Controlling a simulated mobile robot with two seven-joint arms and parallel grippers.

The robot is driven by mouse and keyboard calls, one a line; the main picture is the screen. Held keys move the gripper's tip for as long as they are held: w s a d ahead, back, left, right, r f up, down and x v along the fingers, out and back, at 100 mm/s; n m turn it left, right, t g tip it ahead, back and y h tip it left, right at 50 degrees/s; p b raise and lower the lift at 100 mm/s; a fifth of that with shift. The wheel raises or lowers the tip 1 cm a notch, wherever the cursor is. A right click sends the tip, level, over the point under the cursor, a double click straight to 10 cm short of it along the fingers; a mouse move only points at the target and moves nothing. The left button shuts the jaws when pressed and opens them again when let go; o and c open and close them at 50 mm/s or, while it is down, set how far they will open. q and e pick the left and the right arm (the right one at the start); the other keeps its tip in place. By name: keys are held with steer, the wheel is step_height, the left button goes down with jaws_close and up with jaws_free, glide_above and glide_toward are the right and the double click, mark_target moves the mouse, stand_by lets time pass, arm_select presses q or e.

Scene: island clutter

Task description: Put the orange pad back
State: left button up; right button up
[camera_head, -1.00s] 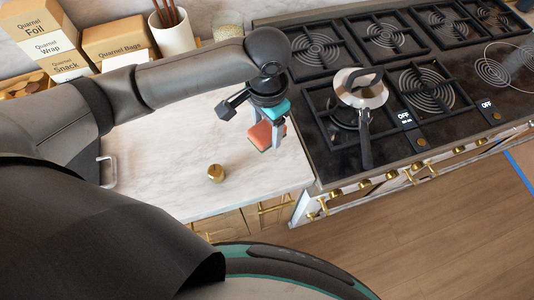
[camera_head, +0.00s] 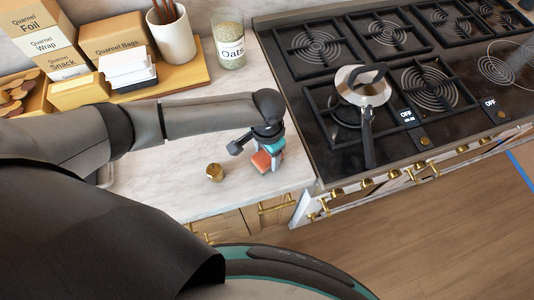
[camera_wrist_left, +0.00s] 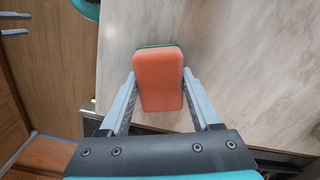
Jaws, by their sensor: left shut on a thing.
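The orange pad (camera_head: 262,161) is in my left gripper (camera_head: 268,163), low over the marble counter, near the counter's front edge and left of the stove. In the left wrist view the pad (camera_wrist_left: 160,80) sits between the two fingers of the gripper (camera_wrist_left: 160,85), which are shut on its sides. A green layer shows at the pad's far edge. I cannot tell whether the pad touches the counter.
A small gold knob-like object (camera_head: 214,172) stands on the counter left of the gripper. The stove (camera_head: 330,150) with a kettle (camera_head: 362,87) is to the right. An oats jar (camera_head: 231,50), cup (camera_head: 172,35) and boxes (camera_head: 112,38) stand at the back.

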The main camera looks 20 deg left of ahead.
mark_target(267, 155)
arm_select(q)
steer(key=o, duration=1.3)
steer(key=shift+f, duration=0.15)
step_height(267, 155, up, 12)
steer(key=p, duration=0.1)
steer(key=shift+r, duration=0.2)
